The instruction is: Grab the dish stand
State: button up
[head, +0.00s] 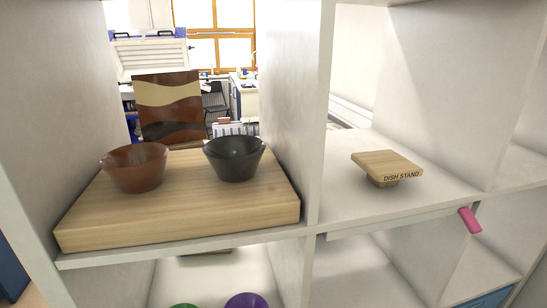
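The dish stand (387,164) is a small light-wood stand with a square top and a short round foot. Its front edge reads "DISH STAND". It stands upright on the white shelf in the right compartment, with bare shelf around it. My gripper is not in the head view.
A white upright divider (297,110) separates this compartment from the left one. There a wooden board (180,229) carries a brown bowl (136,168) and a dark bowl (234,160). A pink object (470,220) sticks out at the shelf's front edge, right.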

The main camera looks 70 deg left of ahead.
aim_at(385, 169)
jog(key=u, duration=1.65)
